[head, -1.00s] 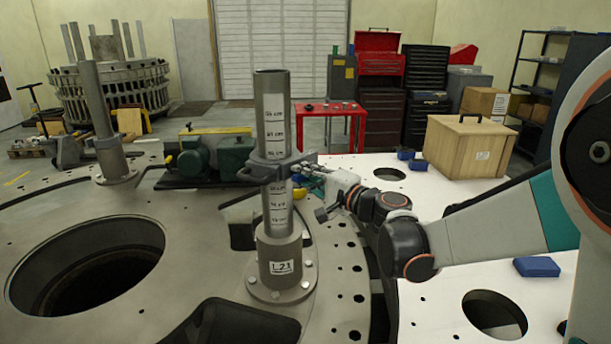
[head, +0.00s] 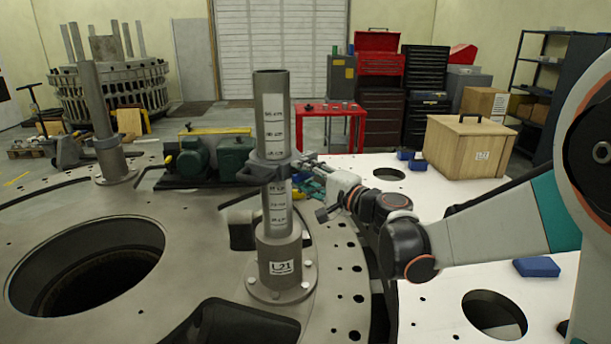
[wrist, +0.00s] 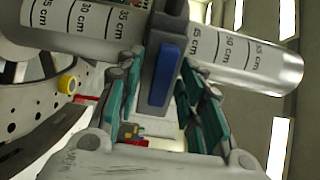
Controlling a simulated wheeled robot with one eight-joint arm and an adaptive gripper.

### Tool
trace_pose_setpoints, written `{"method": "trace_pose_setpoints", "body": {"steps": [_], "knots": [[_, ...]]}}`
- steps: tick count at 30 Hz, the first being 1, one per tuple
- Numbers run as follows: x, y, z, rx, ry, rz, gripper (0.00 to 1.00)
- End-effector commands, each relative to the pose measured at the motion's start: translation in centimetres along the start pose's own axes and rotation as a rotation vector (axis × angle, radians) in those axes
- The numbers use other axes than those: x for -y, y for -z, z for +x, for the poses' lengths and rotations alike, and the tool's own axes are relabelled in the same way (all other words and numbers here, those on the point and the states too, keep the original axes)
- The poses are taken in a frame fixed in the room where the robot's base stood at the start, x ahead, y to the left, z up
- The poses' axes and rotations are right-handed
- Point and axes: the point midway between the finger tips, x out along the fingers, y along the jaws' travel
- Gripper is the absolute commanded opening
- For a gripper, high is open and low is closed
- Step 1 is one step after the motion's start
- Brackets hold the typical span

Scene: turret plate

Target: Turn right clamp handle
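A grey metal post (head: 270,110) with a cm scale stands upright in a flanged base labelled L21 (head: 278,255). A dark clamp (head: 262,168) rings the post at mid-height, with one handle sticking out to the left. My gripper (head: 305,172) is at the clamp's right side and hides much of that side. In the wrist view, the right clamp handle (wrist: 163,78), grey with a blue face, points toward my gripper (wrist: 162,95). The teal-padded fingers stand apart on either side of it. I cannot tell whether either finger touches it.
A second post (head: 100,115) stands at the left behind a large round hole (head: 85,265) in the turret plate. A green motor unit (head: 210,157) sits behind the clamp post. A white table (head: 450,190) with a wooden box (head: 468,147) and blue blocks lies to the right.

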Motion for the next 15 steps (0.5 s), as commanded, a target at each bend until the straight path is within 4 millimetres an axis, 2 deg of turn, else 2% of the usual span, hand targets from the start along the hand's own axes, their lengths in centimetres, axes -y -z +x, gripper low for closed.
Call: {"method": "trace_pose_setpoints", "body": {"steps": [5, 15], "knots": [[0.0, 0.1, -2.2, -0.003, 0.0, 0.0, 0.35], [0.0, 0.1, -9.0, -0.004, 0.0, 0.0, 0.35]]}}
